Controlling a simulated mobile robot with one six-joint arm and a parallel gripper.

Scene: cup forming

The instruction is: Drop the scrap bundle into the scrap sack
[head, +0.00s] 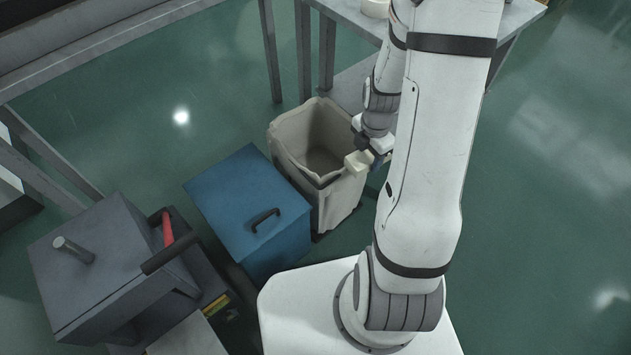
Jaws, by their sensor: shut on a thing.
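The scrap sack (339,203) is an open-topped beige bin in the middle of the head view, and its inside looks empty as far as I can see. My gripper (366,154) is at the right rim of the sack, partly hidden by my own arm. It is shut on a small cream-coloured block, which I take for the scrap bundle (356,164). In the picture the bundle overlaps the sack's right rim. I cannot tell its height above the rim.
A blue lidded box (238,200) with a black handle stands close against the sack's left. A grey machine (100,262) with a red-marked lever is at lower left. A metal table (517,18) stands behind the sack. Green floor (560,220) is free at the right.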

